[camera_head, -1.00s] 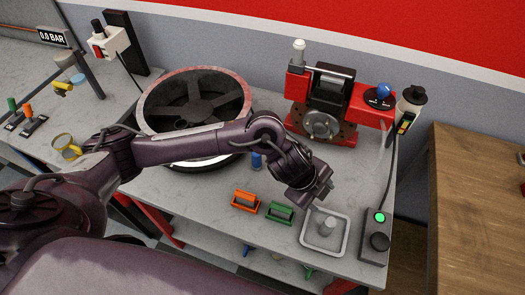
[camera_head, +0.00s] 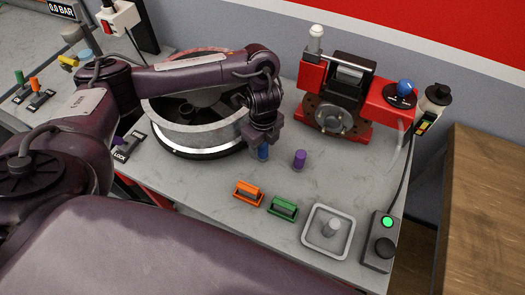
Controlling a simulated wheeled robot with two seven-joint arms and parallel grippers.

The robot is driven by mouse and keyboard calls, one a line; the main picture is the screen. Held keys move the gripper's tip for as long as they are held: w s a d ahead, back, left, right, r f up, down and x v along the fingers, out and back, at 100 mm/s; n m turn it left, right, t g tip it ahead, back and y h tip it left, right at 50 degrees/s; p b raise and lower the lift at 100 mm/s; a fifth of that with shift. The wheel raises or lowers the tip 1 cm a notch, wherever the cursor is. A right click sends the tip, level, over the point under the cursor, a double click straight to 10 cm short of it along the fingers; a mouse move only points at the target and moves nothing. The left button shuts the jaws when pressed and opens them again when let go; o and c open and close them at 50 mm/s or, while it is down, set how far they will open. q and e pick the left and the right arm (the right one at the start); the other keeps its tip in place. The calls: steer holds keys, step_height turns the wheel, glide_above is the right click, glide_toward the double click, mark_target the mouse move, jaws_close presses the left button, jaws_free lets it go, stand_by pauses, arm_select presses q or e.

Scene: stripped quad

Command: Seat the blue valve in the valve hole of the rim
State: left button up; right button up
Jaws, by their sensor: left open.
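The blue valve (camera_head: 263,154) stands upright on the grey bench, just right of the rim. Its upper part is hidden by my left gripper (camera_head: 263,143). My left gripper points down at the top of the blue valve and is open; whether its fingers are around the valve I cannot tell. The rim (camera_head: 196,136) is a large metal wheel lying on a round base with a white band. My left arm covers much of its far and right side, and I cannot make out its valve hole. My right gripper is not in view.
A purple cylinder (camera_head: 300,159) stands to the right of the blue valve. An orange block (camera_head: 249,191), a green block (camera_head: 283,209) and a grey tray (camera_head: 311,246) with a grey peg lie nearer. A red machine (camera_head: 337,110) stands at the back right.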

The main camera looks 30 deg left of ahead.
mark_target(264, 149)
arm_select(q)
steer(key=f, duration=0.3)
steer(key=shift+w+b, duration=0.3)
steer(key=shift+b, duration=0.05)
steer(key=shift+s+r, duration=0.15)
steer(key=shift+c, duration=0.7)
steer(key=c, duration=0.9)
